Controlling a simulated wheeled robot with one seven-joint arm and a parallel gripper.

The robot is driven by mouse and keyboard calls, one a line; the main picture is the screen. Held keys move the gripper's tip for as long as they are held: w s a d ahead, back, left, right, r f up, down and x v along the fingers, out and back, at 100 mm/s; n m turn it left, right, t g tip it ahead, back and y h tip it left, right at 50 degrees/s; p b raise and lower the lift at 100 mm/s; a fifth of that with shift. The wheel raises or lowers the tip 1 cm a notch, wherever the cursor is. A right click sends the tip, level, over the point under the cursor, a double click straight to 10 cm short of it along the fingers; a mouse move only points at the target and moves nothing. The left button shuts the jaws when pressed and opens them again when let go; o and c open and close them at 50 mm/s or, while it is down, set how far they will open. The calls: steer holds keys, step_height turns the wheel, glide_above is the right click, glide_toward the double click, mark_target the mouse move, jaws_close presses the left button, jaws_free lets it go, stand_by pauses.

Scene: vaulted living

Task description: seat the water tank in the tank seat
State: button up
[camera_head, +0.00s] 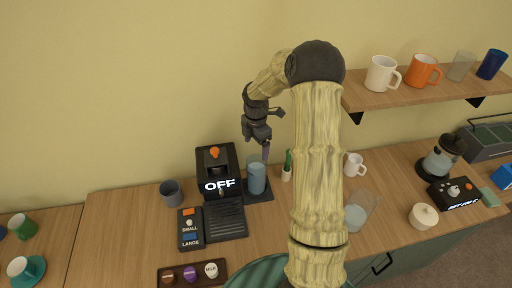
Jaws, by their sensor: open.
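The water tank (256,178) looks like a clear, blue-tinted upright container. It stands at the right side of a black coffee machine (213,160) whose display reads OFF. A dark flat base, apparently the tank seat (262,196), shows under and in front of the tank. I cannot tell whether the tank is fully down in it. My gripper (265,151) is open and points down at the tank's top edge. It overlaps the rim in this view, so I cannot tell whether they touch.
A grey cup (171,193) stands left of the machine, and a SMALL/LARGE button panel (190,229) in front. A shelf (425,91) with mugs hangs upper right.

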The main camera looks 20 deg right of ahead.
stand_by(0.3)
steer(key=s+a+r+m+t, duration=0.1)
steer(key=s+a+r+m, duration=0.2)
steer(key=s+m, duration=0.3)
steer(key=s+a+r+m, duration=0.3)
steer(key=s+a+m, duration=0.1)
steer(key=s+m, duration=0.3)
steer(key=s+a+r+m+t, duration=0.1)
steer(key=s+a+r+m, duration=0.2)
steer(key=s+m, duration=0.4)
steer(key=shift+s+a+r+t, duration=0.35)
steer(key=shift+s+a, duration=0.35)
steer(key=shift+s, duration=0.35)
steer(key=shift+f+b, duration=0.75)
